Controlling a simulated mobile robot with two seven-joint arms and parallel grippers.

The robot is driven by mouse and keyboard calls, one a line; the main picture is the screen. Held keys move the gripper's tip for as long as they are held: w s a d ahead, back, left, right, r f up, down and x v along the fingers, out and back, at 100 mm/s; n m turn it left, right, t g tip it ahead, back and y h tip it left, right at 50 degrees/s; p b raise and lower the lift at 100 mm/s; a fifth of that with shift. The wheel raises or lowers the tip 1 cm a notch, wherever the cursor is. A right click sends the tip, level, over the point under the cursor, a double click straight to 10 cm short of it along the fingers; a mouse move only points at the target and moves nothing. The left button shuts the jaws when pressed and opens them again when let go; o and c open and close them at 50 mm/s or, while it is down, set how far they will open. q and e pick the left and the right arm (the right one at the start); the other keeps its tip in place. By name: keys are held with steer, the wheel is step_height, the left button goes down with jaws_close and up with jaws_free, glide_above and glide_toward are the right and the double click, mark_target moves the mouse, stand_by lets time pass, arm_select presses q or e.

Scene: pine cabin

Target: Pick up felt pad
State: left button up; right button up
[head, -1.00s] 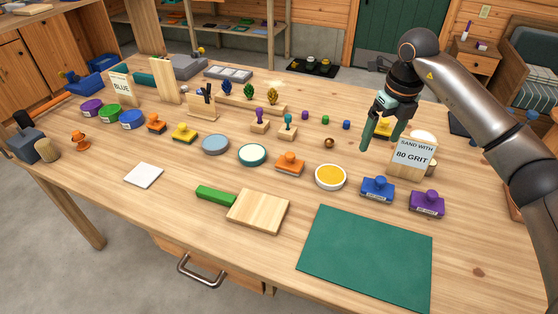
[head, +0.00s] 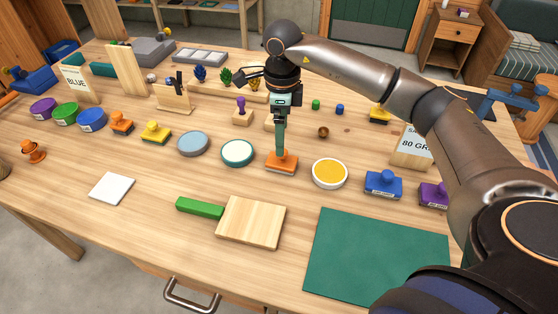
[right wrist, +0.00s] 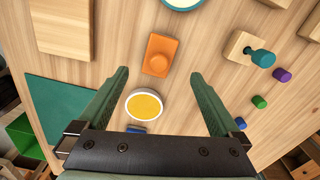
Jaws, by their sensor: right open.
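A flat white square (head: 112,188), which looks like the felt pad, lies on the left front part of the table. It is not in the right wrist view. My right gripper (head: 281,151) is open and empty, pointing down over the orange-handled block (head: 283,167). In the right wrist view my right gripper (right wrist: 159,77) has its fingers spread wide, with the orange block (right wrist: 160,57) showing between and beyond the tips. The gripper is well to the right of the white square. I cannot tell its exact height. My left gripper is not in view.
Round tins, grey-blue (head: 193,144), teal-rimmed (head: 237,153) and yellow (head: 330,173), stand in the middle. A wooden board (head: 251,222), green block (head: 200,208) and green mat (head: 378,255) lie in front. Bare table surrounds the white square.

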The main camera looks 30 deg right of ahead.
mark_target(282, 159)
step_height(282, 159, down, 7)
steer(key=shift+f, duration=0.15)
stand_by(0.4)
steer(key=shift+c, duration=0.4)
steer(key=c, duration=1.4)
